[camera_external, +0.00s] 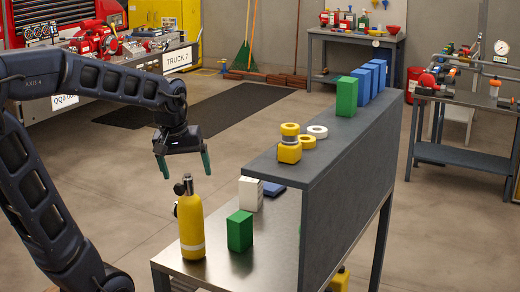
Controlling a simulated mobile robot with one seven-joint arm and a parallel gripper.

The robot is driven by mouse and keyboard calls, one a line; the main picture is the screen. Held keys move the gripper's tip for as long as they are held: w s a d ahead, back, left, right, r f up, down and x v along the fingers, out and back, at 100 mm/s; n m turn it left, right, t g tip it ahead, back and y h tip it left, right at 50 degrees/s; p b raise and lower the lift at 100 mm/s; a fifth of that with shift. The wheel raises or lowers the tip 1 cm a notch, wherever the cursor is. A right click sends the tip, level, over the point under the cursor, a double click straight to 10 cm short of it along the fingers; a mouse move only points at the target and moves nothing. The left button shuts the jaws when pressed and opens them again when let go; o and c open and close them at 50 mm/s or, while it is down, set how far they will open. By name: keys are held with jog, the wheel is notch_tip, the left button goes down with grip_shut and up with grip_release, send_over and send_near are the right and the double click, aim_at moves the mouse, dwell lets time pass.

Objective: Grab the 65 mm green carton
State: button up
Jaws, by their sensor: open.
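One green carton (240,231) stands upright on the lower metal tabletop, right of a yellow cylinder. A second green carton (347,97) stands on the raised grey shelf, at the near end of a row of blue cartons. I cannot tell from the picture which green carton is 65 mm. My gripper (187,171) is open and empty, its fingers pointing down. It hangs above the yellow cylinder's valve, to the upper left of the lower green carton and apart from it.
The yellow cylinder (190,228) stands below my gripper. A white carton (250,194) and a flat blue item (273,188) lie behind the lower green carton. The raised shelf (330,150) walls in the tabletop's right side. It bears tape rolls (317,131) and blue cartons (362,86).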

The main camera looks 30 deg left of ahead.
jog(key=w+f+n+g, duration=0.2)
jog(key=w+f+n, duration=0.4)
jog(key=w, duration=0.6)
jog(key=n+g, duration=0.1)
jog(key=n, duration=0.4)
send_near(240, 216)
jog(key=shift+s+f, duration=0.55)
jog(key=shift+s, duration=0.05)
jog(key=shift+w+f, duration=0.25)
jog(key=shift+f, duration=0.3)
notch_tip(240, 216, down, 5)
jog(key=shift+f, duration=0.1)
jog(key=shift+w+d+f, duration=0.1)
jog(key=shift+w+f, duration=0.1)
jog(key=shift+f, duration=1.05)
jog(key=shift+w+f, duration=0.2)
jog(key=shift+f, duration=1.1)
jog(key=c, duration=1.1)
jog(key=shift+r, duration=0.15)
